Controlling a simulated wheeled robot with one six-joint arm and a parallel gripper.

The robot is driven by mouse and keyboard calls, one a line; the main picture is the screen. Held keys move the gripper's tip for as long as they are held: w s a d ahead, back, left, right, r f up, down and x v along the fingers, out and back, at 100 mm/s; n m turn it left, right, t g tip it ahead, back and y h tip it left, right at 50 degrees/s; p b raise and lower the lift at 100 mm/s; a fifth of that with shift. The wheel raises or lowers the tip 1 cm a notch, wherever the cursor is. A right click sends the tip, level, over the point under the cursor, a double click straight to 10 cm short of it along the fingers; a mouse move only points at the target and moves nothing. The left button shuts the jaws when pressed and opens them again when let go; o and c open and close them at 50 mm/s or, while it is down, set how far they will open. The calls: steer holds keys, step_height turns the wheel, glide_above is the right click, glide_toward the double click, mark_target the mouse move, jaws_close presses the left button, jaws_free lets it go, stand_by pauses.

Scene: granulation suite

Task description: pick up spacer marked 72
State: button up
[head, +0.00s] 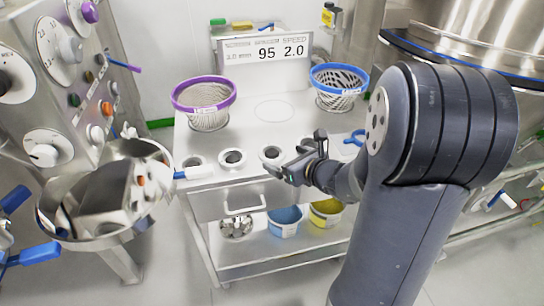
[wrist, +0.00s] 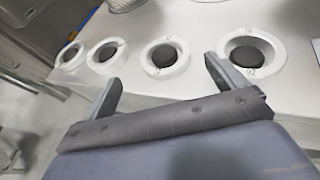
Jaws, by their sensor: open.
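Several white ring-shaped spacers with dark centres lie in a row along the table's front edge. In the wrist view the nearest one (wrist: 228,42) is at the right and carries a small two-digit mark that I cannot read surely. Another spacer (wrist: 152,68) lies left of it, with two more (wrist: 93,62) (wrist: 60,60) further left. In the head view I see a left spacer (head: 220,163) and others beside it. I cannot tell which one is marked 72. My gripper (wrist: 162,84) is open and empty, its fingers at the table's front edge, just short of the two nearer spacers. It also shows in the head view (head: 291,168).
A purple-rimmed basket (head: 205,104) and a blue-rimmed basket (head: 339,85) stand further back on the table. A blue bucket (head: 285,222) and a yellow one (head: 325,213) sit on the lower shelf. The table's middle is clear.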

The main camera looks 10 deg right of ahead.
mark_target(272, 151)
steer(key=shift+d+x, duration=0.1)
steer(key=shift+x, duration=1.55)
steer(key=shift+d+x, duration=0.15)
steer(key=shift+x, duration=1.5)
steer(key=shift+f, duration=0.1)
steer(key=shift+c, duration=0.2)
steer(key=c, duration=1.1)
